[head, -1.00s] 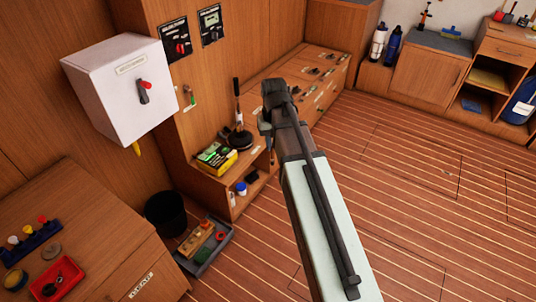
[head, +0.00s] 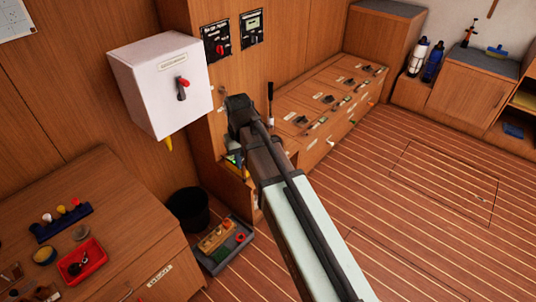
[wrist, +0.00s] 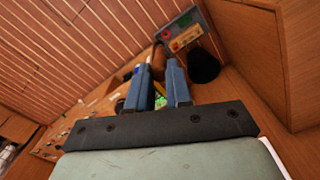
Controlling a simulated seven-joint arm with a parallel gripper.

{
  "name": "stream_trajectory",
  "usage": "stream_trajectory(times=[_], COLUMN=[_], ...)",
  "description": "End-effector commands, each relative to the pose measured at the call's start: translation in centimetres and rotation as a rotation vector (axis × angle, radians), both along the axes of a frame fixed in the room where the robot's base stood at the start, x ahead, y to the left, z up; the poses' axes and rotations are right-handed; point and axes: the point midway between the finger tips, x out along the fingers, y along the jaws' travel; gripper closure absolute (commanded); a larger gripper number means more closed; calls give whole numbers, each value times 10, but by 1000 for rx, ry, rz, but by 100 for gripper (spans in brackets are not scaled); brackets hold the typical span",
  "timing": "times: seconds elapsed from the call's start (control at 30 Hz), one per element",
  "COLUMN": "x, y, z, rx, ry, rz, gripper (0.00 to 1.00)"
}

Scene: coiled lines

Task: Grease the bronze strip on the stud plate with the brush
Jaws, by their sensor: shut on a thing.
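My gripper (wrist: 160,68) shows two blue-grey fingers in the wrist view, with a narrow gap between them. A thin dark shape (wrist: 157,48), probably the brush, shows at the fingertips; its bristles cannot be made out. In the head view my arm and the dark wrist hide most of the gripper, above the low wooden ledge by the wall. I cannot pick out the stud plate or its bronze strip with certainty. A grey tray (head: 219,266) on the floor holds a brown block and red and green pieces; it also shows in the wrist view (wrist: 182,31).
A black bin (head: 187,208) stands beside the tray. A white box (head: 160,82) with a red-tipped lever hangs on the wall above. At left, a wooden counter carries a red tray (head: 82,262) and a blue rack (head: 62,222). The striped floor at right is clear.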

Motion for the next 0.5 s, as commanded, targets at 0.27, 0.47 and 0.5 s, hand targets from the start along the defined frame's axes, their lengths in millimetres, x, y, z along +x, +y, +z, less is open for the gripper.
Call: stream_trajectory(times=[0.27,0.47,0.5], x=[-23,-42,-46], y=[85,144,156], z=[0,0,1], rx=[-1,-2,-2], ry=[3,5,5], rz=[139,235,254], gripper=[100,100,100])
